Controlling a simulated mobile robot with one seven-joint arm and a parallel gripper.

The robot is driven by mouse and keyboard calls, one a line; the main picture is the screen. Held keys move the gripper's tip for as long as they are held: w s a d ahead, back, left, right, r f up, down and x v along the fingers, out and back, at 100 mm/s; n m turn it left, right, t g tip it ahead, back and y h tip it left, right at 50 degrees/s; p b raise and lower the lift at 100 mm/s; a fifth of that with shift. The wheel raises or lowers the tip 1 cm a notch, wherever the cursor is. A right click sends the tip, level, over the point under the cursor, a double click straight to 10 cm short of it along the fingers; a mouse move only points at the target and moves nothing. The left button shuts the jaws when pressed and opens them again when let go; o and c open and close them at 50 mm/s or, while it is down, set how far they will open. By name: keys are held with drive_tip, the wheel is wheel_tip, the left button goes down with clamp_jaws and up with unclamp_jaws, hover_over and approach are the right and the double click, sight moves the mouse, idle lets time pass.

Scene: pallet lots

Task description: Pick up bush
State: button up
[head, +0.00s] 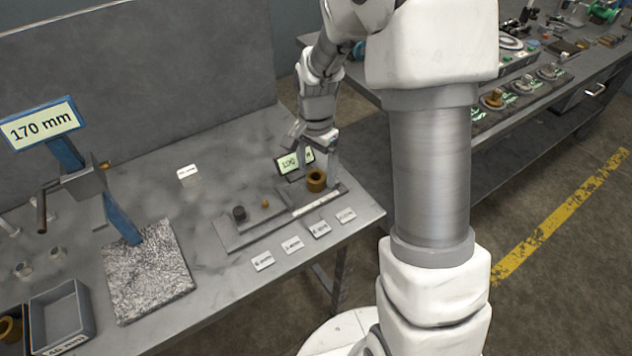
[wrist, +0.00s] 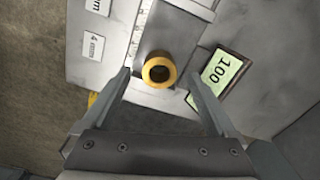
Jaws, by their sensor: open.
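The bush is a short brass-coloured ring with a dark bore (head: 316,179). It stands on the right part of a grey measuring fixture (head: 238,237) on the bench. In the wrist view the bush (wrist: 159,70) lies between and a little beyond the fingertips, bore facing the camera. My gripper (head: 318,152) is above the bush with its fingers pointing down. In the wrist view my gripper (wrist: 158,75) is open, one finger on each side of the bush, with visible gaps and nothing held.
A small display reading 100 (wrist: 221,72) stands close beside the right finger. Several white label cards (head: 292,245) lie along the bench's front edge. A press-like stand with a 170 mm display (head: 41,124) and a grey bin (head: 62,316) are at left. Another bench (head: 560,100) holds parts at right.

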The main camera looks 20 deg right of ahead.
drive_tip(key=shift+f, duration=0.75)
clamp_jaws()
